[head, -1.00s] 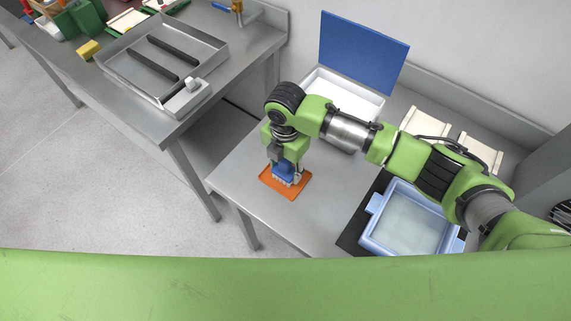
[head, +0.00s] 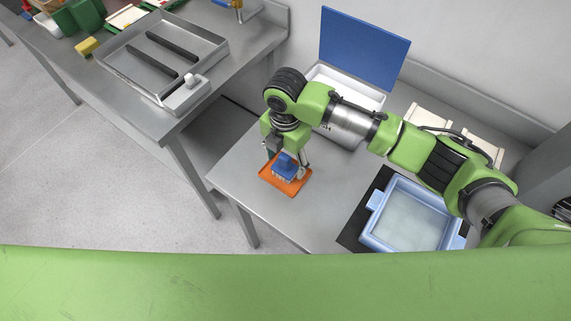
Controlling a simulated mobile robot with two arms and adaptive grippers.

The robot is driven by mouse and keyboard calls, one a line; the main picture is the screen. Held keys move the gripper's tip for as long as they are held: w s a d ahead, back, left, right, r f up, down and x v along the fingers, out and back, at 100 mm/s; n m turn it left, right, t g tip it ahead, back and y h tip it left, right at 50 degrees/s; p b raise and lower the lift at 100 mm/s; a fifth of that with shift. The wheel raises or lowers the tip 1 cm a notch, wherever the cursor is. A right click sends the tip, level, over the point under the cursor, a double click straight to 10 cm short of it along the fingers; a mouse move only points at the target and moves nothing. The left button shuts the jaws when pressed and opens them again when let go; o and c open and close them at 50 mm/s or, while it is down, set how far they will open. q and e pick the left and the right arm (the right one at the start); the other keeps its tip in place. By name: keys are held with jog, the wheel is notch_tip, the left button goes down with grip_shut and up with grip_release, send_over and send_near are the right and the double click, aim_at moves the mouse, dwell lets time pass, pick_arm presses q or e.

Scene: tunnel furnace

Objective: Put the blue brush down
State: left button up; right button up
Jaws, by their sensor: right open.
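The blue brush (head: 285,168) stands with its pale bristles down on the orange mat (head: 291,188) on the near metal table. My right gripper (head: 287,164) is just above and around the brush with its fingers apart, one on the right side of the brush and one on the left. The gripper's body and wrist hide part of the brush top. My left gripper is not in view.
A light blue tray (head: 370,230) sits on a black mat (head: 350,236) to the right. A white box with a raised blue lid (head: 364,45) stands behind my arm. Pale boards (head: 428,115) lie at the back right. A metal tray (head: 213,68) is on the left table.

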notch_tip(320, 180, up, 10)
jog(key=shift+f+b, duration=0.15)
jog(key=shift+b, duration=0.9)
jog(key=shift+s, duration=0.1)
